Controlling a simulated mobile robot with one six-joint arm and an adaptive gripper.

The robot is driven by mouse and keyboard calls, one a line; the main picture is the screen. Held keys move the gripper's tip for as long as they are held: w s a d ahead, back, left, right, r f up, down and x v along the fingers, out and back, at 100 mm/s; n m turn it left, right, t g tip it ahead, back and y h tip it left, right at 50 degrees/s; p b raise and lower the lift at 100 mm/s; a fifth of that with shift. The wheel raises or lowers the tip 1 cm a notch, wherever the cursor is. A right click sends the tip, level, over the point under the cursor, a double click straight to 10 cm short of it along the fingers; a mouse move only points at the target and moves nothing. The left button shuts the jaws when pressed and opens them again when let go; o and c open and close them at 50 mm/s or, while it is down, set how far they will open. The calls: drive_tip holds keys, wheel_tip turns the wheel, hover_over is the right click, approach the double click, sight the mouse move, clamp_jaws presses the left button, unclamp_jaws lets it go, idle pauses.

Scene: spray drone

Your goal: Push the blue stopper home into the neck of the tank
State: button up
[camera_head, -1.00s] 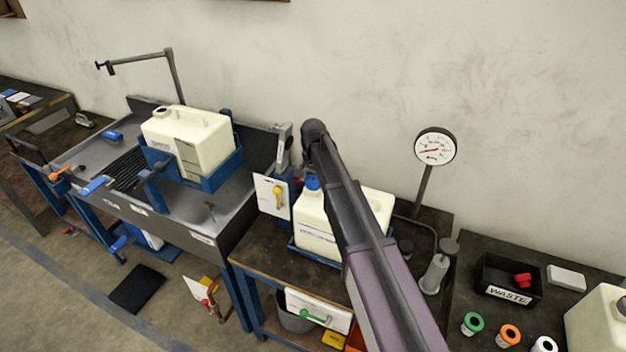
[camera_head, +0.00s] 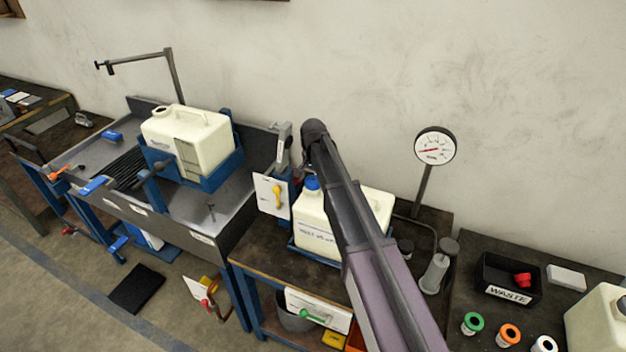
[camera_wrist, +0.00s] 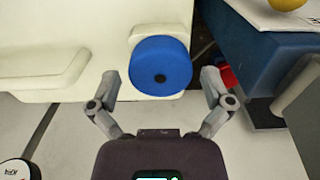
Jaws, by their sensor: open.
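The blue stopper (camera_head: 312,183) stands at the neck of the white tank (camera_head: 316,225), at the tank's left end and partly behind my arm. In the wrist view the stopper (camera_wrist: 160,66) is a round blue disc with a dark centre hole, over the pale tank (camera_wrist: 60,45). How deep it sits in the neck cannot be told. My gripper (camera_wrist: 160,85) is open, with one finger on each side of the stopper's near edge. No finger visibly grips it. In the head view my arm hides the gripper and much of the tank.
A dial gauge (camera_head: 435,146) on a post stands right of the tank. A white card with a yellow handle (camera_head: 276,196) is close on the left. Another white tank (camera_head: 205,140) sits in a blue cradle further left. A black waste bin (camera_head: 487,270) is at the right.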

sight(313, 180)
drive_tip(key=shift+r+p, duration=4.2)
drive_tip(key=shift+r, duration=0.15)
drive_tip(key=shift+n, duration=0.9)
drive_tip(key=s+d+f+b, duration=0.1)
drive_tip(key=s+d, duration=0.2)
drive_tip(key=d, duration=0.1)
drive_tip(key=s+d+f+b, duration=0.2)
drive_tip(key=s+d, duration=0.1)
drive_tip(key=s, duration=0.1)
drive_tip(key=s+d+f+b, duration=0.2)
drive_tip(key=s+d, duration=0.2)
drive_tip(key=shift+s+d+f, duration=0.1)
drive_tip(key=shift+d+f, duration=0.05)
drive_tip(key=shift+d, duration=0.2)
drive_tip(key=s+d+f+n+b, duration=0.1)
drive_tip(key=s+d+f+b, duration=0.1)
drive_tip(key=s+d, duration=0.3)
drive_tip(key=s+d+f+n+b, duration=0.1)
drive_tip(key=s+d+f+b, duration=0.2)
drive_tip(key=s, duration=0.6)
drive_tip(key=shift+s+d, duration=0.4)
drive_tip(key=shift+d, duration=0.85)
drive_tip(key=c, duration=0.6)
